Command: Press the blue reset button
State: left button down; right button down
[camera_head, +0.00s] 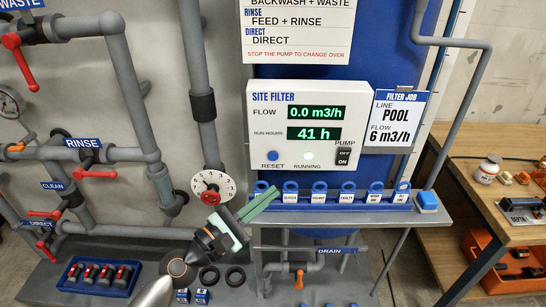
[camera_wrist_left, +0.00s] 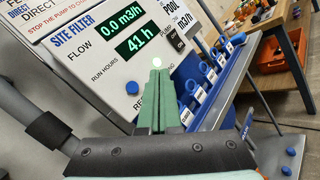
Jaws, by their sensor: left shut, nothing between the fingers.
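The blue reset button (camera_head: 272,156) is on the lower left of the white site filter panel (camera_head: 318,100), above the label RESET. It also shows in the left wrist view (camera_wrist_left: 132,87), left of my fingers. My left gripper (camera_head: 274,189) has green fingers, shut with nothing between them. In the head view their tips are below the button, in front of the shelf. In the left wrist view the fingertips (camera_wrist_left: 157,70) appear just under the glowing running light (camera_wrist_left: 158,62). The tips look apart from the button; the exact gap cannot be told. My right gripper is not in view.
A grey shelf (camera_head: 360,216) with a row of blue labelled holders (camera_head: 318,196) juts out below the panel. A round dial (camera_head: 213,187) and grey pipes (camera_head: 128,85) with red valve handles stand left. A black pump switch (camera_head: 344,157) is right of the button.

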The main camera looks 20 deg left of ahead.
aim_at(273, 156)
pick_arm(q)
jog(key=w+a+b, duration=0.2)
jog(key=w, duration=0.6)
jog(key=shift+w+a, duration=0.2)
jog(key=shift+w, duration=0.05)
jog(key=shift+w, duration=0.1)
dwell(1.8)
jog(key=shift+w+a, duration=0.1)
jog(key=shift+w, duration=0.2)
jog(key=shift+w+a+b, duration=0.15)
jog(key=shift+w+b, duration=0.25)
dwell(0.7)
jog(key=shift+s, duration=0.1)
jog(key=shift+s+d+p, duration=0.25)
jog(key=shift+s+p, duration=0.1)
jog(key=shift+s, duration=0.4)
